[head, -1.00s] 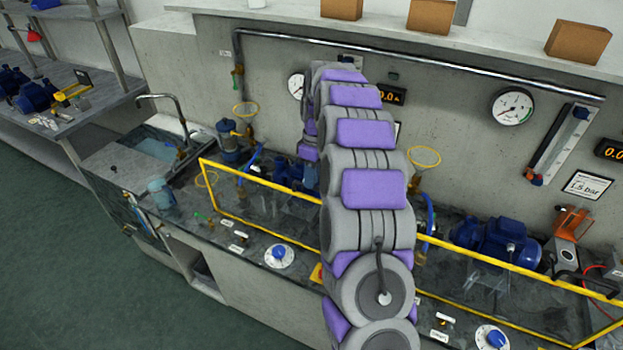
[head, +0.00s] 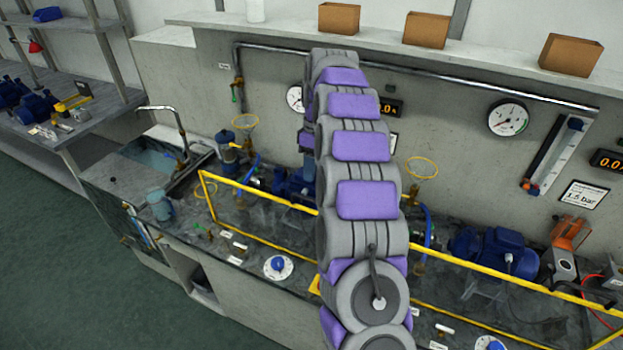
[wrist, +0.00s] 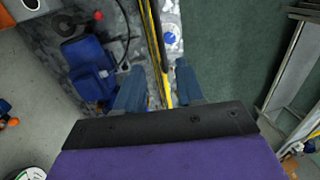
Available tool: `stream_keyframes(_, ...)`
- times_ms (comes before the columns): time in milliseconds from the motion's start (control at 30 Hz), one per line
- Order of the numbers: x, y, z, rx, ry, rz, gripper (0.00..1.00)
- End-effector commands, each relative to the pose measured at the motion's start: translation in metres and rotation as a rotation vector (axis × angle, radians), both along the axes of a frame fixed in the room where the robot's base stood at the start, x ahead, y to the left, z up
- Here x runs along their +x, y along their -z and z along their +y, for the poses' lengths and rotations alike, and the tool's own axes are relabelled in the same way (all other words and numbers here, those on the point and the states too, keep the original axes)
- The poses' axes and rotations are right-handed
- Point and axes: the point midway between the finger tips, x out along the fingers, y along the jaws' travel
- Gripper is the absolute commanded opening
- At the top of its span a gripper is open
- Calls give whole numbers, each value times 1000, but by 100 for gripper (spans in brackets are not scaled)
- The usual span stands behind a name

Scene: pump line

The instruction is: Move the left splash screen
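The left splash screen (head: 262,192) is a clear panel with a yellow frame, standing upright along the bench front in the head view. Its right part is hidden behind my arm. My gripper is hidden behind my arm in the head view. In the wrist view my gripper (wrist: 158,75) has its two blue-grey fingers apart. A yellow frame bar (wrist: 155,35) runs between the fingers, with a gap visible on both sides. I cannot tell which screen this bar belongs to.
A blue pump motor (head: 492,250) stands behind the right-hand yellow screen frame (head: 480,268). A white dial with a blue knob (head: 278,267) lies in front of the left screen. A sink (head: 160,155) is at left. Green floor (head: 60,270) is clear in front of the bench.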

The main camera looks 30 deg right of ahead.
Motion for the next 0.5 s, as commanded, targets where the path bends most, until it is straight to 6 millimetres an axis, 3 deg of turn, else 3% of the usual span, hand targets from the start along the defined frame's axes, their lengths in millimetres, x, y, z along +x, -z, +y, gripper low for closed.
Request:
stream_keyframes(200, 5, -36, -6, -1, 2, -4, 38)
stream_keyframes(500, 8, -72, -11, 0, 1, 0, 38)
